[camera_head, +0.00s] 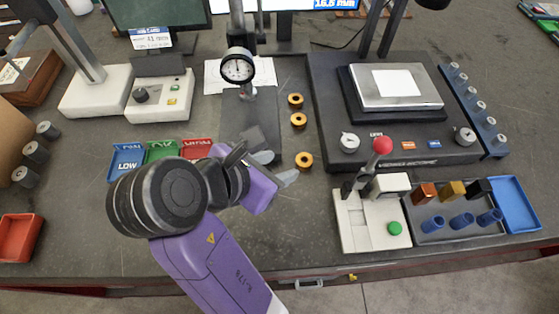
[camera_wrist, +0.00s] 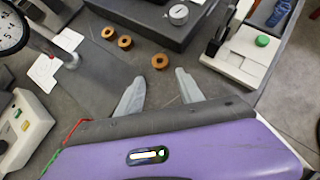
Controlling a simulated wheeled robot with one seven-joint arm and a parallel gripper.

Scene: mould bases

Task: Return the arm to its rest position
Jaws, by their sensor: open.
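My gripper (camera_head: 275,168) is on the purple arm, in the middle of the bench, held above its dark top. In the wrist view its two grey fingers (camera_wrist: 160,88) are spread apart with nothing between them. Three orange-brown rings lie on the bench beyond the fingers: a near ring (camera_head: 304,160), a middle ring (camera_head: 298,120) and a far ring (camera_head: 295,100). None of them touches the fingers.
A dial gauge on a stand (camera_head: 238,68) is behind my gripper. Blue, green and red trays (camera_head: 127,162) are left of it, partly behind my arm. A press with a red knob (camera_head: 383,146) and a large black measuring unit (camera_head: 330,90) stand to the right.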

